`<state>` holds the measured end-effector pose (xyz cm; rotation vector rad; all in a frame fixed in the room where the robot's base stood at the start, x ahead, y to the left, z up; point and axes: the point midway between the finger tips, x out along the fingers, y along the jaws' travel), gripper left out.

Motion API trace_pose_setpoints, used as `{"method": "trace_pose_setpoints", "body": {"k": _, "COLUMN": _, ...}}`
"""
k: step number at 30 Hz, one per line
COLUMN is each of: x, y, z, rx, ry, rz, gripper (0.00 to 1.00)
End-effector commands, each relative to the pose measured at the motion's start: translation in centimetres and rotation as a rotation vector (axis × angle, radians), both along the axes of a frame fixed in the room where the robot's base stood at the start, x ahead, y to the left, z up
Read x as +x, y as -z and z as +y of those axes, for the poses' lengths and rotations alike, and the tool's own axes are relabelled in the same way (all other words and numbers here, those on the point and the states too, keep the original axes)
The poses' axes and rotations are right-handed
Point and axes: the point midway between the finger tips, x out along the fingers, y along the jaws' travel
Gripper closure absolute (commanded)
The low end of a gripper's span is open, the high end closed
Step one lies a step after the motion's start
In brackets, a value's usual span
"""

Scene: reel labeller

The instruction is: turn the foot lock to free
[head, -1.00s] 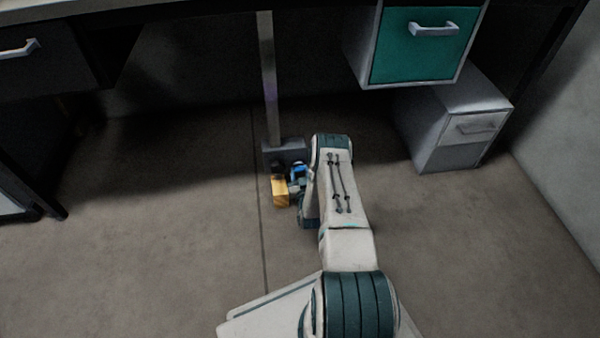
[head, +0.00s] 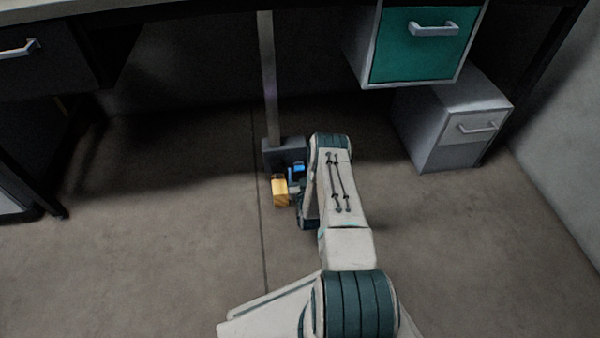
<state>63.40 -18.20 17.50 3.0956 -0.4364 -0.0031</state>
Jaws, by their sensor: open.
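A dark grey box (head: 270,154) stands on the floor at the foot of a thin grey post, below the worktop; it looks like the housing of the foot lock. A small yellow-orange block (head: 281,193) shows just in front of it, with a small blue part (head: 298,169) up and to its right. I cannot tell whether these belong to the lock or to my wrist. My gripper (head: 287,180) is low at the front of the box, open, mostly hidden by my arm and very small. The lock's position cannot be read.
A grey post (head: 269,80) rises from the box to the worktop. A teal-fronted drawer (head: 415,45) hangs at the upper right, above a grey cabinet (head: 460,120) on the floor. A dark drawer unit (head: 45,50) is at the left. The floor left of the box is clear.

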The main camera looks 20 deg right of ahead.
Motion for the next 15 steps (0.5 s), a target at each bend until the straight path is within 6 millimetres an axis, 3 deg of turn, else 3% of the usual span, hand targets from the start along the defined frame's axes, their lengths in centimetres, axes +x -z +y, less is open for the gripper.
{"method": "trace_pose_setpoints", "body": {"k": 5, "x": -2.7, "y": -0.3, "z": 0.8, "rx": 0.002, "ry": -0.001, "rz": 0.006, "gripper": 0.41}}
{"method": "trace_pose_setpoints", "body": {"k": 15, "x": -10.0, "y": -0.2, "z": 2.9, "rx": 0.002, "ry": -0.001, "rz": 0.006, "gripper": 0.41}}
